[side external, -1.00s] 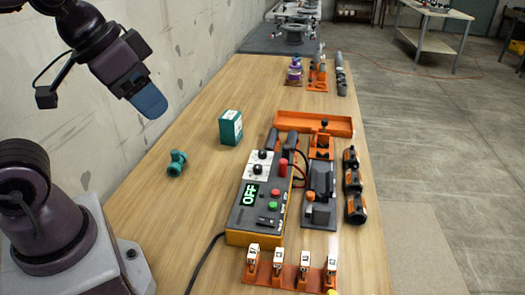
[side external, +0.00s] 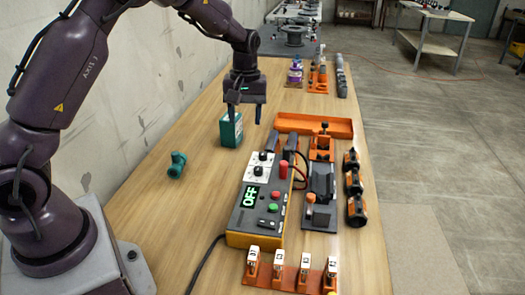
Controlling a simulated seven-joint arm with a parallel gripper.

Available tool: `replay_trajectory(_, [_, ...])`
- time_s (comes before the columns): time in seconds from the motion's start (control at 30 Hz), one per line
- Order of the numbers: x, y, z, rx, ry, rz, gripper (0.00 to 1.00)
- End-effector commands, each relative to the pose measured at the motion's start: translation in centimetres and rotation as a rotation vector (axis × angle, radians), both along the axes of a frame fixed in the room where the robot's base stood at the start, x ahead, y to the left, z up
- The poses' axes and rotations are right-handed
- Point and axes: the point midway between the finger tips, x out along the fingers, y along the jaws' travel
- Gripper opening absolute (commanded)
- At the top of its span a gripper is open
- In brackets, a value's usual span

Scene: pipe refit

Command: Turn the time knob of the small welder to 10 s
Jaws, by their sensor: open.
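The small welder (side external: 246,224) is a grey and yellow box on the table, its display reading OFF. Two black knobs sit on white plates at its far end, a farther knob (side external: 263,157) and a nearer knob (side external: 257,170). Their markings are too small to read, so I cannot tell which is the time knob. My gripper (side external: 244,115) points down, open and empty, above the table beyond the welder. Its left finger overlaps the green box in the picture; I cannot tell whether they touch.
A green box (side external: 231,132) and a green pipe fitting (side external: 177,165) stand left of the welder. An orange tray (side external: 313,125), a clamp fixture (side external: 320,180) and dark cylindrical parts (side external: 353,185) lie right. An orange rack (side external: 288,280) with white tags stands in front.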

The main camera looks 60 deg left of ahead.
Motion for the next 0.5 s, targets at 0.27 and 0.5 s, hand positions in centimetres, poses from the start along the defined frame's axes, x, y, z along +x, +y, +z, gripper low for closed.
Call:
replay_trajectory(0.27, [6.0,2.1,-1.1,0.043,-0.048,0.359,0.52])
replay_trajectory(0.5, [6.2,1.7,-1.3,0.027,-0.044,0.483,0.52])
